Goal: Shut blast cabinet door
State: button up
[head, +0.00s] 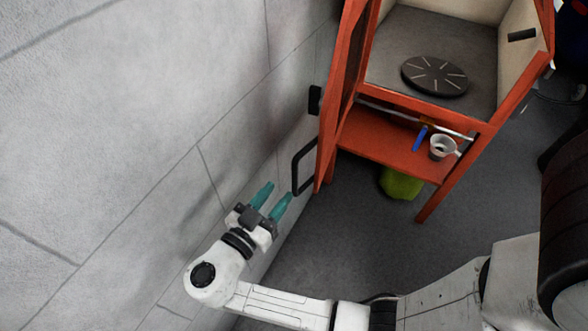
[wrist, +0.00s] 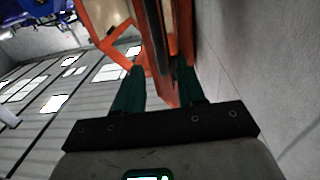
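The blast cabinet (head: 403,165) is an orange-red frame with a grey chamber, seen from above in the head view. Its door (head: 338,90) stands open at the left, edge-on to me, near the wall. A black handle (head: 303,167) sticks out from the door's left side. My gripper (head: 277,195) has two teal fingers spread apart with nothing between them. It is just left of and below the handle, apart from it. In the wrist view the orange door (wrist: 165,80) shows beyond and between the fingertips; I cannot make out the handle there.
A grey block wall (head: 130,130) runs close along the left of my gripper and the door. A round slotted turntable (head: 434,76) lies in the chamber. A white mug (head: 443,147) and a blue item (head: 420,138) rest on the front shelf. A green object (head: 400,184) is beneath.

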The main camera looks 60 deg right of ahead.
aim_at(293, 174)
jog(key=d+p, duration=0.2)
jog(key=d, duration=0.6)
jog(key=shift+s+d, duration=0.15)
jog(key=shift+c, duration=0.3)
grip_shut()
